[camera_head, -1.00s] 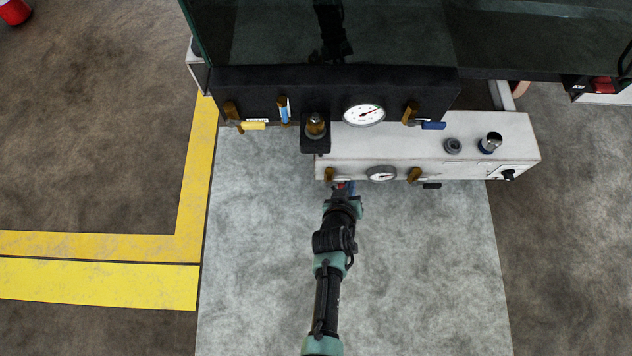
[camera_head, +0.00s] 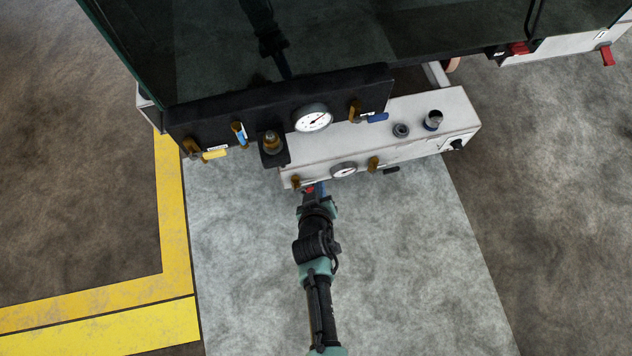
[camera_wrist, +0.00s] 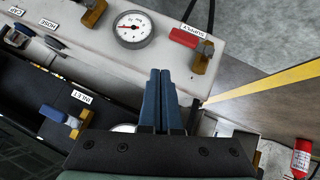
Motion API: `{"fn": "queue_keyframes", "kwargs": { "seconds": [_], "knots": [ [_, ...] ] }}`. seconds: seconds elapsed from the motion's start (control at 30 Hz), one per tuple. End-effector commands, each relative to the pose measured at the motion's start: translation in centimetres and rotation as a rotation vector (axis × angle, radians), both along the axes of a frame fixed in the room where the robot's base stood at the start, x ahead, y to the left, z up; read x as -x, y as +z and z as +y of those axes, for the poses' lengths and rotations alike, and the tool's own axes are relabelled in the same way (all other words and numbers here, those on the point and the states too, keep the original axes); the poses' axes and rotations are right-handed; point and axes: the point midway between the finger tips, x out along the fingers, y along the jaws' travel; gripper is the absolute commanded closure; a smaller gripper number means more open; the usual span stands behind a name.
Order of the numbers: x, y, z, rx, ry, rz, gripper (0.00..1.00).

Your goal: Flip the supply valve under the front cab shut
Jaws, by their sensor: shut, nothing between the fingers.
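The supply valve has a red handle (camera_wrist: 185,37) and a brass body (camera_wrist: 203,60). It is at the upper right in the wrist view, beside a label that reads SUPPLY upside down. The handle points left from the body, roughly crosswise to it. In the head view the red handle (camera_head: 310,190) shows small at the lower left of the white panel (camera_head: 408,142). My gripper (camera_wrist: 160,72) is shut and empty, with its blue fingers side by side. Its fingertips (camera_head: 320,187) are close beside the red handle; I cannot tell whether they touch.
A gauge (camera_wrist: 133,29) sits left of the supply valve. A blue-handled valve (camera_wrist: 53,114) labelled INLET is on the black panel. Yellow- and blue-handled valves line the black panel (camera_head: 350,97) above.

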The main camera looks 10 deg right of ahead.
Motion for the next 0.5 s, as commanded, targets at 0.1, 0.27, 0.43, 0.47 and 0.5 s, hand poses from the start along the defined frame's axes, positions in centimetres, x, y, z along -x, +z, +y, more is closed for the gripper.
{"fn": "queue_keyframes", "kwargs": {
  "seconds": [0.1,0.27,0.43,0.47,0.5],
  "knots": [
    [2.0,2.6,-0.1,0.001,0.000,0.000,1.00],
    [3.9,4.3,-0.2,0.000,-0.001,0.000,1.00],
    [4.9,5.1,-0.2,0.001,0.000,-0.002,1.00],
    [4.9,5.2,-0.2,0.001,0.000,-0.002,1.00],
    [5.0,5.2,-0.2,0.001,0.000,-0.002,1.00]
  ]
}}
